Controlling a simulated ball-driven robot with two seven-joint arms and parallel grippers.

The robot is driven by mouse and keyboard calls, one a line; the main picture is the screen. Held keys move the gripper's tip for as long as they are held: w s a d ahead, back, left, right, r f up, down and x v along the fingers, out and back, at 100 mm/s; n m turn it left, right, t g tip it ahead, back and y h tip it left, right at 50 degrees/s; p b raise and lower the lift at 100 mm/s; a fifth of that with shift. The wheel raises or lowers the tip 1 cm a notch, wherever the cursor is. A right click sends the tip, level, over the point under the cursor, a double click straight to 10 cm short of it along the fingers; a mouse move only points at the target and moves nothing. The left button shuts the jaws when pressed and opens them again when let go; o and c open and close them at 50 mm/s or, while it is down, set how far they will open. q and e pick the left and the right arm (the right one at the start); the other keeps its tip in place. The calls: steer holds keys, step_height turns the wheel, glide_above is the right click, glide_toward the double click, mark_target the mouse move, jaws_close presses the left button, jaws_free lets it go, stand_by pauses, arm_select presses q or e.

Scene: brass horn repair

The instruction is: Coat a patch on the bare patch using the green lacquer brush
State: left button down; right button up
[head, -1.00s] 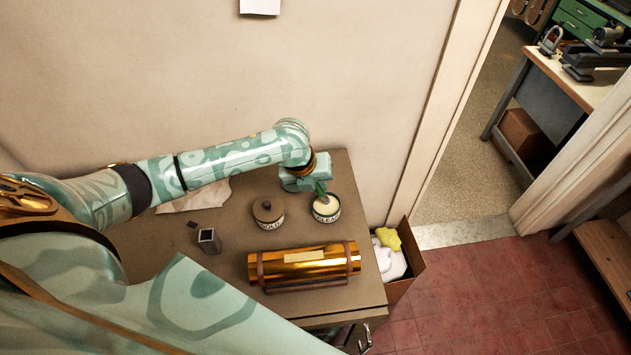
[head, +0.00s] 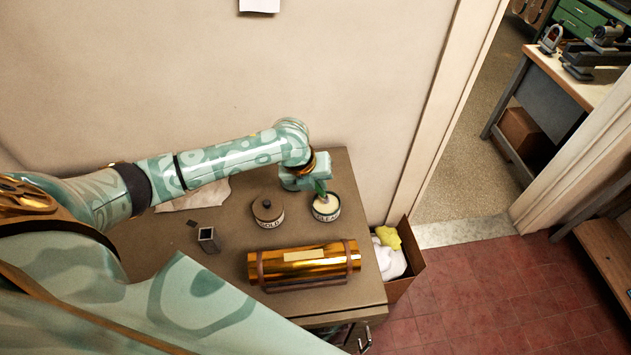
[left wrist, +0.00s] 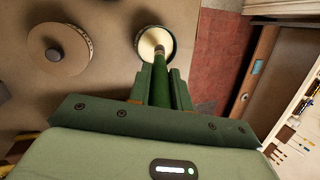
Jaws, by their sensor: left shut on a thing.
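My left gripper (head: 312,185) is shut on the green lacquer brush (head: 321,189), over an open round pot (head: 326,208) of pale lacquer at the right of the table. In the left wrist view the brush (left wrist: 160,85) points away between the fingers (left wrist: 161,85), its tip over or in the pot (left wrist: 152,42); I cannot tell how deep. The brass tube (head: 318,270) lies in front of the pot, held by dark straps, with a pale bare patch (head: 304,255) on top. My right gripper is not in view.
A lidded brown pot (head: 268,211) stands left of the open pot. A small dark square container (head: 208,239) and a paper sheet (head: 196,195) are further left. A box with cloths (head: 408,266) stands against the table's right side (head: 352,170).

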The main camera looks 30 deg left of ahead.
arm_select(q)
steer(key=shift+f+b, duration=0.3)
steer(key=shift+f, duration=0.2)
stand_by(0.3)
steer(key=shift+s+f+p, duration=0.1)
steer(key=shift+p, duration=0.2)
stand_by(1.2)
step_height(320, 180, up, 2)
steer(key=p, duration=0.2)
steer(key=shift+r+p, duration=0.25)
steer(key=shift+p, duration=0.15)
step_height(320, 180, up, 2)
steer(key=shift+r+p, duration=0.2)
steer(key=shift+p, duration=0.9)
steer(key=shift+r, duration=1.1)
steer(key=shift+d, duration=0.1)
